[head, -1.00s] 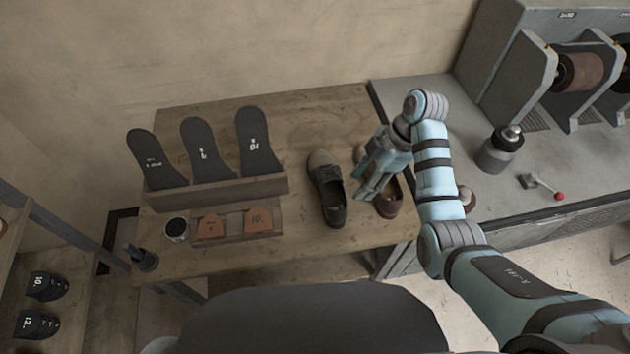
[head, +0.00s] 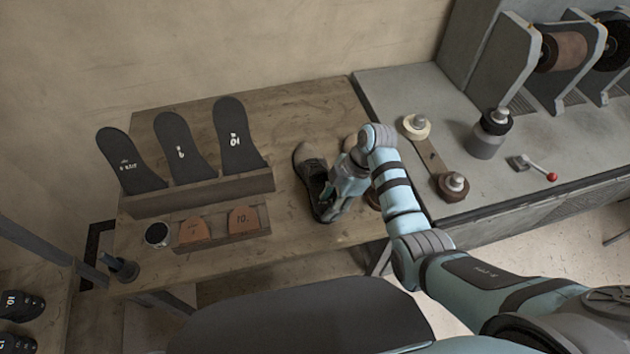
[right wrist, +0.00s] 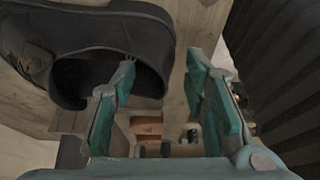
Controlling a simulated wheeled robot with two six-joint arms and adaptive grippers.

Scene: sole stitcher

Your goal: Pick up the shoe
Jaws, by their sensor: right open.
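A dark grey-brown shoe (head: 308,166) stands on the wooden table (head: 300,113), its toe toward the back wall. My right gripper (head: 330,203) is open at the heel end of this shoe and hides part of it. In the right wrist view the shoe (right wrist: 95,32) fills the upper left, and the open fingers of the gripper (right wrist: 160,78) show below it. The left finger overlaps the shoe's opening; I cannot tell whether it is inside or touching. My left gripper is out of view.
A wooden rack (head: 205,190) with several dark soles stands on the table's left, with brown numbered pieces (head: 243,220) in front. A small round tin (head: 158,235) is beside them. A grey machine bench (head: 400,85) with spools adjoins on the right.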

